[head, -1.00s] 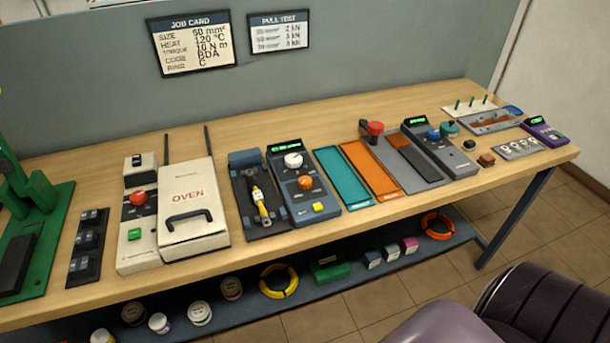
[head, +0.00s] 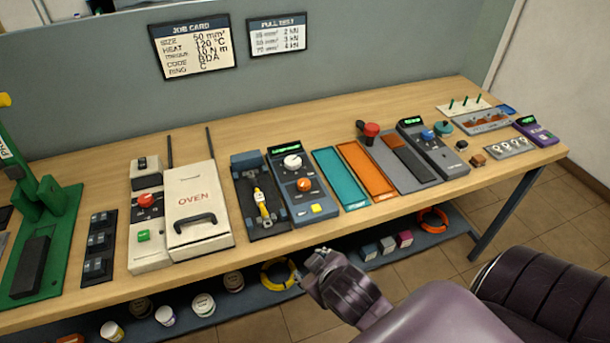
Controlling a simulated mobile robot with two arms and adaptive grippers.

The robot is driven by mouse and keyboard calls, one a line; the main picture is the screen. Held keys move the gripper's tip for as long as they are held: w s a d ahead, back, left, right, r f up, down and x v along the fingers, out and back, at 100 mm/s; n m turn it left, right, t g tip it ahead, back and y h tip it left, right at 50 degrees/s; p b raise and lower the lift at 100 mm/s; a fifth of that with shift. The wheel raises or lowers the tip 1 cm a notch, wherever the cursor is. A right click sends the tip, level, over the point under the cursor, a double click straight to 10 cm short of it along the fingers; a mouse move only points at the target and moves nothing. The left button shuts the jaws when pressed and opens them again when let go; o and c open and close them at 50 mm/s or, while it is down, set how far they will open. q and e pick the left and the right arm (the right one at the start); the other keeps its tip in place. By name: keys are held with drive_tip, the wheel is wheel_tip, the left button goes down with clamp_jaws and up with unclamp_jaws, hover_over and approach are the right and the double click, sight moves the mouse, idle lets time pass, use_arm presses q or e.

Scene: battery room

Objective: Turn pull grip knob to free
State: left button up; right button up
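Several knobs show on the bench and I cannot read which is labelled pull grip. A blue-grey control unit (head: 298,196) has a white knob (head: 292,162), an orange knob (head: 304,184) and a yellow button. Left of it, a dark cradle (head: 246,184) holds a yellow and black tool (head: 263,206). Further right, a red knob (head: 371,130) stands above a grey plate, beside a dark unit (head: 434,148) with a blue knob (head: 428,135). My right gripper (head: 312,268) is just off the front edge, below the blue-grey unit, apart from all knobs; its finger opening is unclear. My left gripper is out of view.
A white oven (head: 197,210) and a switch box (head: 150,246) stand left of the cradle. Teal (head: 340,178) and orange (head: 366,171) trays lie right of the control unit. The lower shelf carries tubs and coils. Two cards hang on the back panel.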

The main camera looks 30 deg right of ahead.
drive_tip(key=w+r+n+t, duration=0.3)
drive_tip(key=w+r+t, duration=0.2)
drive_tip(key=w+r, duration=0.45)
drive_tip(key=w+r+n+t, duration=0.3)
drive_tip(key=w+r+t, duration=0.25)
drive_tip(key=r, duration=0.65)
drive_tip(key=w+a+r+n+t+y, duration=0.3)
drive_tip(key=a+r+n+y, duration=0.25)
drive_tip(key=r+n, duration=0.2)
drive_tip(key=a+r+n+g+y, duration=0.3)
drive_tip(key=a+n+y, duration=0.3)
drive_tip(key=n+y, duration=0.25)
drive_tip(key=n+g+h, duration=1.2)
drive_tip(key=g, duration=0.2)
approach(304, 182)
drive_tip(key=f, duration=0.1)
drive_tip(key=p+x, duration=0.2)
drive_tip(key=x, duration=0.5)
drive_tip(key=shift+w+f, duration=0.2)
drive_tip(key=shift+w, duration=0.05)
